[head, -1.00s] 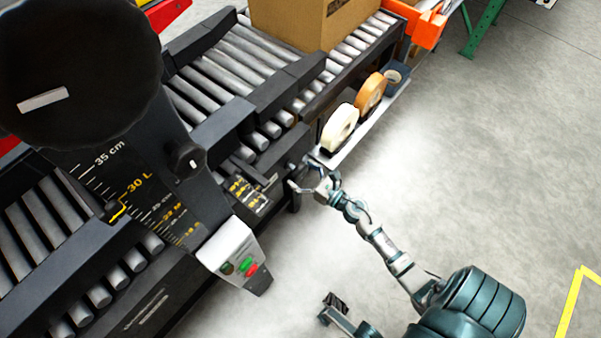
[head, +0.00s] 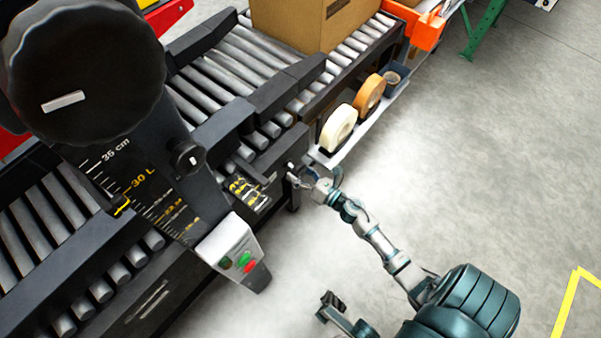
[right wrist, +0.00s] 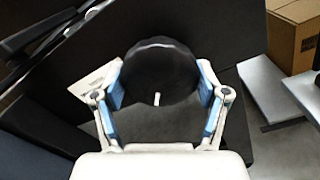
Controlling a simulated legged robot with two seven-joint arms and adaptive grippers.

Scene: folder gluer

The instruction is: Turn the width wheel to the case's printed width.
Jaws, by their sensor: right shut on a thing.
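The width wheel is a black round knob with a white mark (right wrist: 157,80) in the right wrist view. In the head view only a small part of it shows at the machine's side, beside my right gripper (head: 306,172). In the right wrist view my right gripper (right wrist: 162,92) has one finger on each side of the wheel and is shut on it. A small black scale plate with yellow marks (head: 246,190) lies left of the wheel; its figures are too small to read. The cardboard case (head: 318,22) sits on the rollers at the top; its print is unreadable. My left gripper is not clearly seen.
A large black wheel (head: 85,75) and a column scale (head: 140,185) stand at the left, with a small black knob (head: 187,158). A button box (head: 232,250) hangs below. Tape rolls (head: 338,128) lie on a shelf near my right gripper.

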